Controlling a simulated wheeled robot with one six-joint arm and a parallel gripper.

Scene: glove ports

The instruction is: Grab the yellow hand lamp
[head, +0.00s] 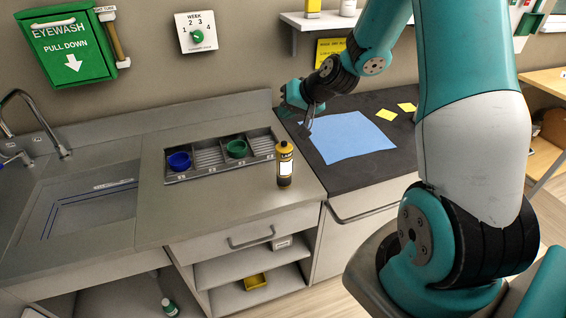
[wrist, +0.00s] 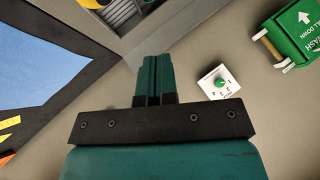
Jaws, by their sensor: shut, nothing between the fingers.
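A yellow cylinder with a white label and dark ends (head: 285,164) stands upright on the grey counter, right of the slotted tray. It looks like the hand lamp, though I cannot be sure at this size. My gripper (head: 306,126) is above the dark worktop near the wall, behind and to the right of the cylinder and apart from it. In the wrist view my gripper (wrist: 152,62) has its teal fingers together with nothing between them. A small yellow patch at the top edge of that view is too cut off to name.
A slotted tray (head: 205,158) holds a blue bowl (head: 179,161) and a green bowl (head: 237,148). A blue sheet (head: 350,137) and yellow notes lie on the dark worktop. A sink (head: 80,205) is at left. An eyewash box (head: 68,45) and a dial (head: 196,33) hang on the wall.

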